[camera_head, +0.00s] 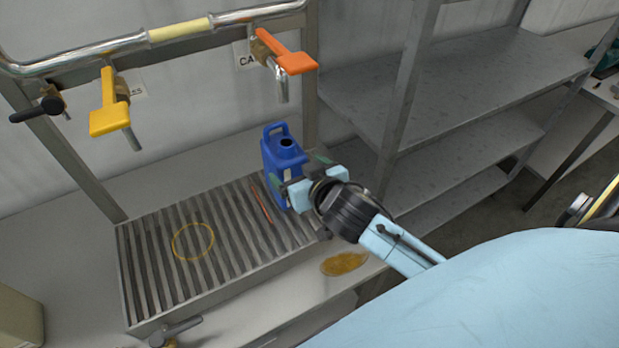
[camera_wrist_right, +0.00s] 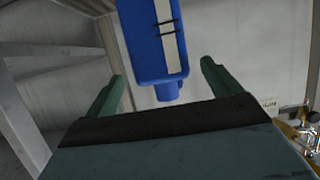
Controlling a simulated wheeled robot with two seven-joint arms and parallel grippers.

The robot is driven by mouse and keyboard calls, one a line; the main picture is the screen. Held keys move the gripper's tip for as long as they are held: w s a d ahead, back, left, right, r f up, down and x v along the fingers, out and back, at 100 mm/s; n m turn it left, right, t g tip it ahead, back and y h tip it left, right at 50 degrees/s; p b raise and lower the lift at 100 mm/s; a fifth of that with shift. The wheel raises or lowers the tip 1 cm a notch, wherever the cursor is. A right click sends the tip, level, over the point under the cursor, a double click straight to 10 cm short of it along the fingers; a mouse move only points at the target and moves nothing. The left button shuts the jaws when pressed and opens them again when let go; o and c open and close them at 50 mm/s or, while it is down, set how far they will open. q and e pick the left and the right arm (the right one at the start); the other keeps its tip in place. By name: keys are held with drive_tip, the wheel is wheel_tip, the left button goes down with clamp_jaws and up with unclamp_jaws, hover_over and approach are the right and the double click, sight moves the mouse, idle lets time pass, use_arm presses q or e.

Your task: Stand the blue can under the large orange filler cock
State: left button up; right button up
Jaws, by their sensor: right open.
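The blue can (camera_head: 278,160) stands upright on the right part of the slatted drip tray (camera_head: 150,262), with its dark round opening up. The large orange filler cock (camera_head: 290,58) hangs from the pipe above; its spout ends just above the can's top in the picture, with a gap between. I cannot tell whether they line up exactly in depth. My right gripper (camera_head: 305,175) is open beside the can, reaching in from the right. In the right wrist view, the can (camera_wrist_right: 155,45) shows between and beyond the two open fingers (camera_wrist_right: 162,82), with space at both sides. My left gripper is not in view.
A yellow cock (camera_head: 108,105) hangs at the left. A yellow ring (camera_head: 193,241) and a thin red stick (camera_head: 261,204) lie on the tray. An amber puddle (camera_head: 344,263) is on the bench in front. Metal shelves (camera_head: 455,95) stand at the right.

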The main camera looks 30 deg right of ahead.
drive_tip(key=v, duration=0.5)
drive_tip(key=shift+s+r, duration=0.1)
drive_tip(key=shift+s, duration=0.05)
idle(1.2)
